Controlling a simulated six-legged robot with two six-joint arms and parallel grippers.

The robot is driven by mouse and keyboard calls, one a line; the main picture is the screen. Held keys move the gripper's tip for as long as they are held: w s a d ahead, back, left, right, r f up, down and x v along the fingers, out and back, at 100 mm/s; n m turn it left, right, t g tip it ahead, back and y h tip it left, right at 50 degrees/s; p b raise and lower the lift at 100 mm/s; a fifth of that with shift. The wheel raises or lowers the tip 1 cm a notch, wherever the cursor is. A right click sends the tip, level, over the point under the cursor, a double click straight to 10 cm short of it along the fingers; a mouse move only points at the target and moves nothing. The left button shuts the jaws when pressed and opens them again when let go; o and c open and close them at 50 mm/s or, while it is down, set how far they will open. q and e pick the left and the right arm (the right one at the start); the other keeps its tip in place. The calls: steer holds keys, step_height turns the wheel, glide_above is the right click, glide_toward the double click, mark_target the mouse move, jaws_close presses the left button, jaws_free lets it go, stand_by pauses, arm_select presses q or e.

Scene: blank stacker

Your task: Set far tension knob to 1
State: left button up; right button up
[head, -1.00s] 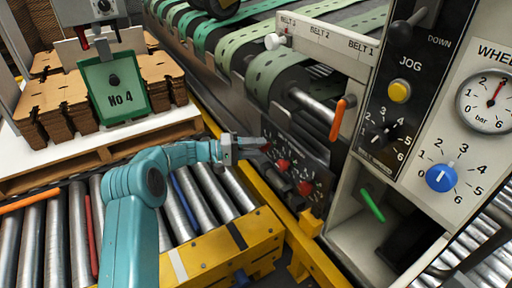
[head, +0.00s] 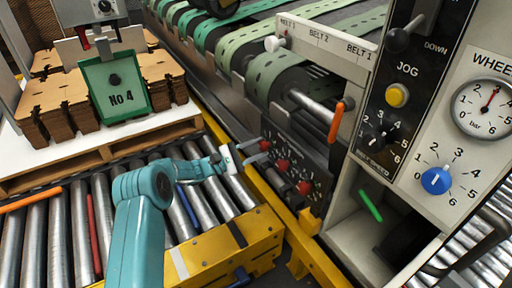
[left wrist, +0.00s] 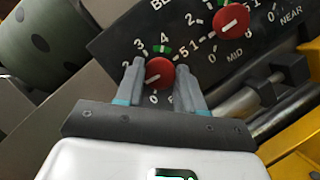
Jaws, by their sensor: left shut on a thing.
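The far tension knob (left wrist: 160,73) is red with a white pointer line and stands on a dark panel (head: 305,150) beside the mid knob. My left gripper (left wrist: 160,70) has one finger on each side of the far knob and is shut on it. In the left wrist view the pointer slants down-left, between the 0 and the 2; the left finger covers the dial there. A green band marks the dial near 4. In the head view the far knob (head: 264,145) shows just beyond the fingertips of my left gripper (head: 257,153). My right gripper is out of view.
The red mid knob (left wrist: 231,20) is close to the right of my gripper; the near knob (head: 304,187) is further along. A yellow rail (head: 290,218) runs below the panel. An orange lever (head: 336,122) and a control cabinet (head: 350,190) stand to the right.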

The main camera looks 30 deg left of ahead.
arm_select(q)
steer(key=shift+n+t, duration=0.4)
steer(key=shift+n, duration=0.4)
steer(key=shift+n+y, duration=0.3)
steer(key=o, duration=1)
steer(key=shift+o, duration=0.2)
steer(key=p+v, duration=0.3)
steer(key=v, duration=1.3)
steer(key=shift+f, duration=0.25)
steer(key=shift+s, duration=0.15)
